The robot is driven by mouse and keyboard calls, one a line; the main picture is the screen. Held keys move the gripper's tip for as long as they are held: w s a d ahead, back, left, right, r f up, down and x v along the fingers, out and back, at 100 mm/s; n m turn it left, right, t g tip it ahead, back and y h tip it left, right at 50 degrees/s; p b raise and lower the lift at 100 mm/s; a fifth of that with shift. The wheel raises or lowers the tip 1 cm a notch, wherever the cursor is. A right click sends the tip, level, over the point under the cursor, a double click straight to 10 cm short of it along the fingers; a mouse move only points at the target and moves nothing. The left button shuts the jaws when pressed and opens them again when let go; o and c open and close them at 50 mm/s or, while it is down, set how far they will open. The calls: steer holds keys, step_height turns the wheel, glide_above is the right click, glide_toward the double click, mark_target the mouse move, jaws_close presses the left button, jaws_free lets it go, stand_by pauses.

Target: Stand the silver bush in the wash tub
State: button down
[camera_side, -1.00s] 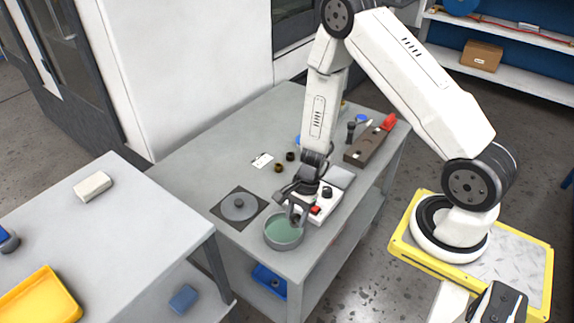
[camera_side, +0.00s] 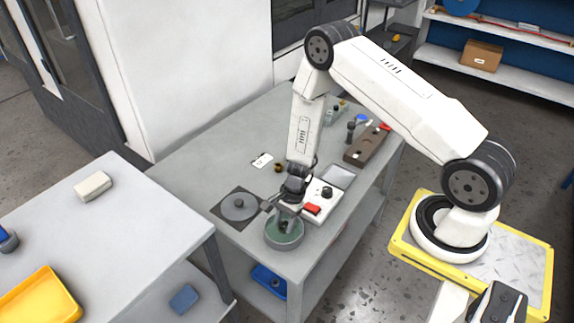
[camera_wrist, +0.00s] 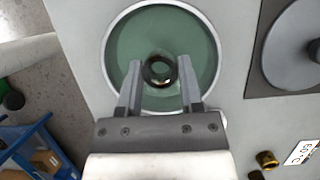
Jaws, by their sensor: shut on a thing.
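The wash tub (camera_side: 270,244) is a round grey pan with green liquid at the front of the bench, and its pale rim shows in the wrist view (camera_wrist: 107,58). My gripper (camera_side: 284,223) is low over the tub, its fingers inside the rim. The bush is inside the tub's outline, near the middle. I cannot tell whether it touches the tub floor. My fingers hide it in the side view.
A grey disc on a dark square plate (camera_side: 239,207) lies left of the tub. A white box with a red switch (camera_side: 322,203) stands close behind it. A brass bush (camera_wrist: 266,159) and a white card (camera_side: 262,160) lie farther back. The left table is separate.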

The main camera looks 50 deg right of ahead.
steer(key=shift+f, duration=0.95)
steer(key=shift+f, duration=0.1)
steer(key=shift+c, duration=1.2)
jaws_free()
steer(key=v, duration=1.2)
